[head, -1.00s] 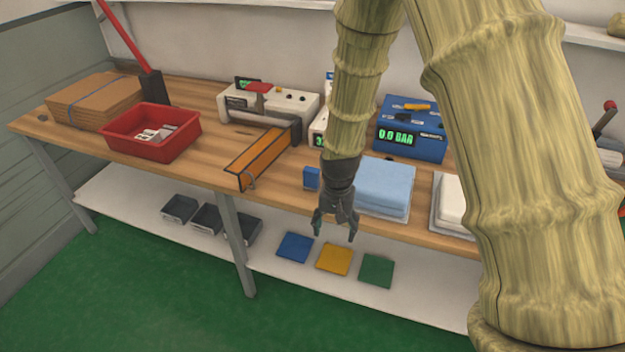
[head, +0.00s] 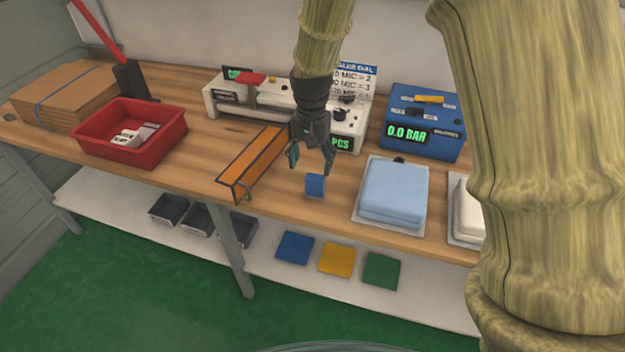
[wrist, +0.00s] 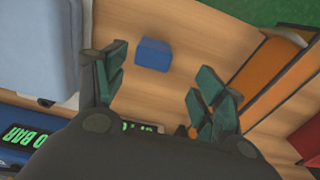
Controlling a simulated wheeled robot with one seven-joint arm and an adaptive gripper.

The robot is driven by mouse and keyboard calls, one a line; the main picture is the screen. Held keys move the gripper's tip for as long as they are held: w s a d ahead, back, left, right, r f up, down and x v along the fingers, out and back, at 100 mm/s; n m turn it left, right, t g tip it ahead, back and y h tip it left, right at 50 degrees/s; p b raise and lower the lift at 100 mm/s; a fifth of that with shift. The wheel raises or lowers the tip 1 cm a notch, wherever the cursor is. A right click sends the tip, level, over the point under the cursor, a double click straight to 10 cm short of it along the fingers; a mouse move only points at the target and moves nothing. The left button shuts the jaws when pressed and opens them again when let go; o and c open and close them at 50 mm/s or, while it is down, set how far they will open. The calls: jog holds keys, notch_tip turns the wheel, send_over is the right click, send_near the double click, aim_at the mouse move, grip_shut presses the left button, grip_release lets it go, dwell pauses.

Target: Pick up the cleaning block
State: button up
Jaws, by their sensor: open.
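The cleaning block looks to be the small blue block (head: 315,186) standing on the wooden bench near its front edge. It also shows in the wrist view (wrist: 153,54), beyond and between my fingertips. My gripper (head: 311,162) points down just above and slightly behind the block in the head view. Its fingers are apart with nothing between them, and in the wrist view the fingers (wrist: 163,84) are spread wide. I cannot tell the exact height of the fingertips above the bench.
An orange channel (head: 252,160) lies left of the block, and a light blue pad stack (head: 393,190) stands right. Behind are a white sealer (head: 222,103) and a blue gauge box (head: 440,110). A red bin (head: 170,140) sits further left. Bare bench (head: 285,205) surrounds the block.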

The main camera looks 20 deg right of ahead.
aim_at(315, 176)
jog(key=f, duration=0.2)
jog(key=d+f, duration=0.1)
jog(key=f, duration=0.1)
jog(key=shift+s+p, duration=0.15)
jog(key=shift+p, duration=0.15)
jog(key=shift+s+f, duration=0.15)
jog(key=shift+f, duration=0.5)
jog(key=shift+a+f+p, duration=0.1)
jog(key=shift+f+p, duration=0.75)
jog(key=shift+f, duration=1.3)
jog(key=c, duration=1.1)
jog(key=shift+c, duration=0.2)
jog(key=shift+r, duration=0.15)
